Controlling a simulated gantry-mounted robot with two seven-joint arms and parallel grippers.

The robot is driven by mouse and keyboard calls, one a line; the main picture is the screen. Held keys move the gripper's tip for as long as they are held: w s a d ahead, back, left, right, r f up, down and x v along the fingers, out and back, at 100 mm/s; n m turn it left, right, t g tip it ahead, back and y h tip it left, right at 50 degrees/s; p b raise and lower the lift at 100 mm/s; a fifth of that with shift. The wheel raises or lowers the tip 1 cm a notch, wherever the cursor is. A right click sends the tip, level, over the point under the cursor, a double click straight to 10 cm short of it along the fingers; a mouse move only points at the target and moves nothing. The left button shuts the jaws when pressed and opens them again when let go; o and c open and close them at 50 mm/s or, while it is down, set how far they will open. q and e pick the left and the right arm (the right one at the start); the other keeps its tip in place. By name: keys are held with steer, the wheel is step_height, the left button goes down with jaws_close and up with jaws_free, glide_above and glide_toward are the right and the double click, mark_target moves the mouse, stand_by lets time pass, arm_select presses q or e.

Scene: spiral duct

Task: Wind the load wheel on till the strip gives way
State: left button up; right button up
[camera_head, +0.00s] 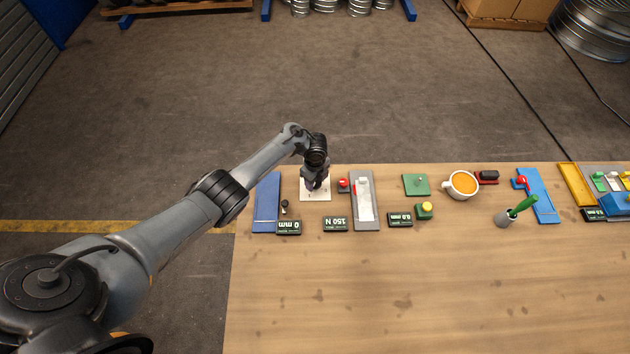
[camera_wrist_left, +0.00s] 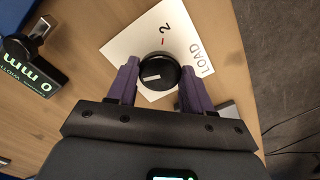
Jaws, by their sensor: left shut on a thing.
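The load wheel (camera_wrist_left: 159,72) is a black knob with a white pointer mark, on a white plate lettered LOAD (camera_wrist_left: 119,48) with a red tick and a 2. My left gripper (camera_wrist_left: 160,84) has its purple fingers on either side of the wheel and is shut on it. In the head view my left gripper (camera_head: 315,184) reaches down over the white plate (camera_head: 307,197) and hides the wheel. A pale strip (camera_head: 364,198) lies on a grey plate to the right; it looks whole, though small. A display (camera_head: 335,224) reads 150 N. My right gripper is out of view.
A blue plate (camera_head: 266,203) and a 0 mm display (camera_head: 289,227) stand left of the wheel. A red button (camera_head: 343,184) sits between the wheel and strip plates. A 0.0 mm display (camera_head: 400,219), a yellow button (camera_head: 425,208) and a full cup (camera_head: 460,185) are farther right. The front table is clear.

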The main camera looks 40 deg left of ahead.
arm_select(q)
steer(key=m+b, duration=0.2)
steer(key=m, duration=0.2)
steer(key=shift+f, duration=0.1)
steer(key=shift+m+b, duration=0.6)
steer(key=shift+m, duration=0.8)
steer(key=o, duration=1)
steer(key=shift+o, duration=0.2)
steer(key=shift+r, duration=0.2)
step_height(320, 180, up, 11)
steer(key=p, duration=0.4)
steer(key=shift+f+p, duration=0.15)
steer(key=shift+p, duration=0.25)
